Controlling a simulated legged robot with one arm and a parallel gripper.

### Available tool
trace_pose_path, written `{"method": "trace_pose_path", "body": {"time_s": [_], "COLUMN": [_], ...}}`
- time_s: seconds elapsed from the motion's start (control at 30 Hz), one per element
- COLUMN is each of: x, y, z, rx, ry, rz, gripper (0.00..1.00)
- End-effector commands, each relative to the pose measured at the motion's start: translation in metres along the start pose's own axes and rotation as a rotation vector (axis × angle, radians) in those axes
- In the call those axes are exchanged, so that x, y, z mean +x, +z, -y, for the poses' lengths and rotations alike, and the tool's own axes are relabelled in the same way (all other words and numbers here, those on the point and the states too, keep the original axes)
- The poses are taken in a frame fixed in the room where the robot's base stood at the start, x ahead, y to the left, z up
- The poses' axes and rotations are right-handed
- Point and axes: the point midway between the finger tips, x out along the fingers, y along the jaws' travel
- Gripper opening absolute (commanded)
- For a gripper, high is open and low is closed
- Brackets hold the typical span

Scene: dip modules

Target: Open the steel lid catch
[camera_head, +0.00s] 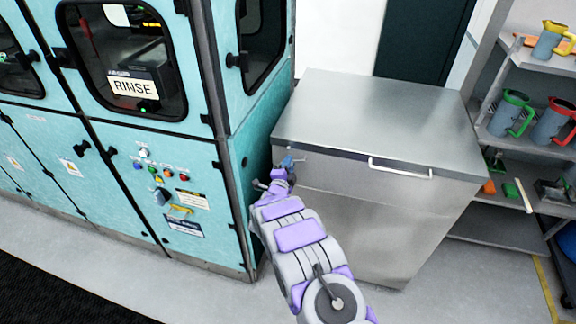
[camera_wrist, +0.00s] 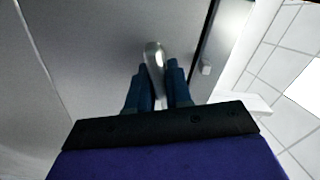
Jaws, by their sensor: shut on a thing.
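A steel chest (camera_head: 350,225) with a flat steel lid (camera_head: 385,105) stands right of the teal machine; the lid lies flat on it. My gripper (camera_head: 287,164) is at the chest's front left, just below the lid edge. In the wrist view my gripper (camera_wrist: 158,72) has its two blue fingers closed around a rounded steel tab, the lid catch (camera_wrist: 153,52). The catch's tip sticks out past the fingertips; its base is hidden. In the head view the catch is too small to make out clearly beside my gripper.
A bar handle (camera_head: 400,170) is on the front of the lid, right of my gripper. The teal machine (camera_head: 232,185) with a RINSE label stands close on the left. Shelves (camera_head: 505,140) with jugs stand at the right. The floor in front is clear.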

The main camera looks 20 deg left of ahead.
Motion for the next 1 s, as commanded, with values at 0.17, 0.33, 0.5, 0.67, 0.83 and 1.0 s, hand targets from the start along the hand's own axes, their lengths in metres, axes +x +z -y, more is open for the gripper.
{"method": "trace_pose_path", "body": {"time_s": [0.17,0.33,0.5,0.67,0.83,1.0], "x": [-0.0008,-0.0008,-0.0007,-0.0006,-0.0009,-0.0094], "y": [-0.0003,-0.0006,-0.0009,-0.0008,-0.0006,-0.0001], "z": [-0.0041,-0.0046,-0.0047,-0.003,-0.0022,-0.0009], "rx": [0.002,0.001,0.001,0.002,0.002,0.003], "ry": [0.007,0.008,0.008,0.005,0.004,0.004], "rz": [0.0,0.0,0.0,0.0,0.0,0.0], "gripper": [0.0,0.0,0.31,0.4,0.4,0.4]}}
